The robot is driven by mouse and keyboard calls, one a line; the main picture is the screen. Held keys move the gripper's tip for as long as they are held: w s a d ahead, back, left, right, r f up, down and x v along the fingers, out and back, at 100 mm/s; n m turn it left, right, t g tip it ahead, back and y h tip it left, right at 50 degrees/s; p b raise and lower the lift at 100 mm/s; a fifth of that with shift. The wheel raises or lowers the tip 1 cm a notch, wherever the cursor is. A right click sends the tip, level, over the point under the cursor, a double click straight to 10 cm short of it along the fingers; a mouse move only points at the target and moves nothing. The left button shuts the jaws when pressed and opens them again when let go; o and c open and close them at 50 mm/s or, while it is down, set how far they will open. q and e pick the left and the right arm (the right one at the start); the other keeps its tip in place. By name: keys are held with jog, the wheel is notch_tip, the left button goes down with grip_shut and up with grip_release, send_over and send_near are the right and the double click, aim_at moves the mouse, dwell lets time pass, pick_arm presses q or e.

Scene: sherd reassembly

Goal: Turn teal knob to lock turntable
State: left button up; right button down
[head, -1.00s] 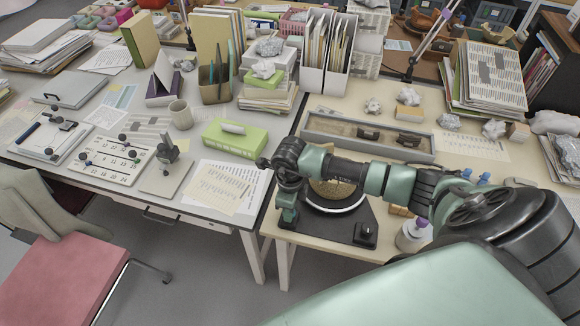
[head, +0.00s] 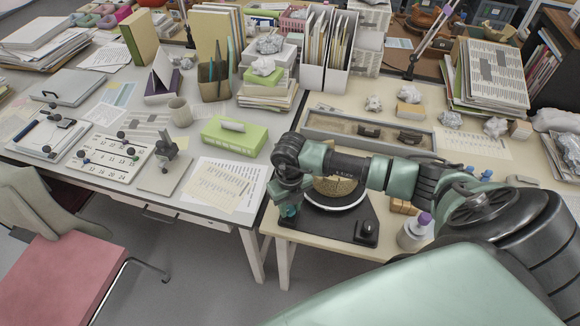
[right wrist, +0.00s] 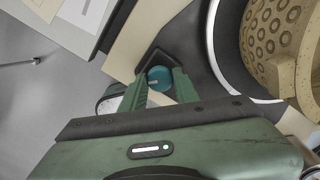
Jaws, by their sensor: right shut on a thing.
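The turntable (head: 345,224) is a dark base with a pale ring on the near edge of the right-hand table. A tan vessel with stamped circles (right wrist: 282,40) sits inside the ring; the arm partly covers it in the head view (head: 335,187). The teal knob (right wrist: 158,75) is at a corner of the base, with a pale mark on its top. My right gripper (right wrist: 161,84) is shut on the knob, a green finger on either side of it. In the head view my right gripper (head: 288,211) is at the base's left end, largely hidden by its own wrist. My left gripper is out of view.
A long grey tray (head: 318,134) with dark pieces lies behind the turntable. A purple-capped bottle (head: 414,232) and small tan blocks (head: 402,207) stand to its right. The left table holds a green box (head: 234,136) and papers (head: 226,186). Open floor lies in front.

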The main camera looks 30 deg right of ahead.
aim_at(290, 209)
jog(key=m, duration=0.4)
jog(key=shift+r+m, duration=0.1)
jog(key=shift+m, duration=0.2)
jog(key=m, duration=0.4)
jog(key=shift+m, duration=0.3)
jog(key=c, duration=1.1)
grip_release()
jog(key=shift+o, duration=0.2)
notch_tip(290, 209, up, 8)
jog(key=shift+f+b, duration=0.1)
jog(key=shift+b, duration=0.35)
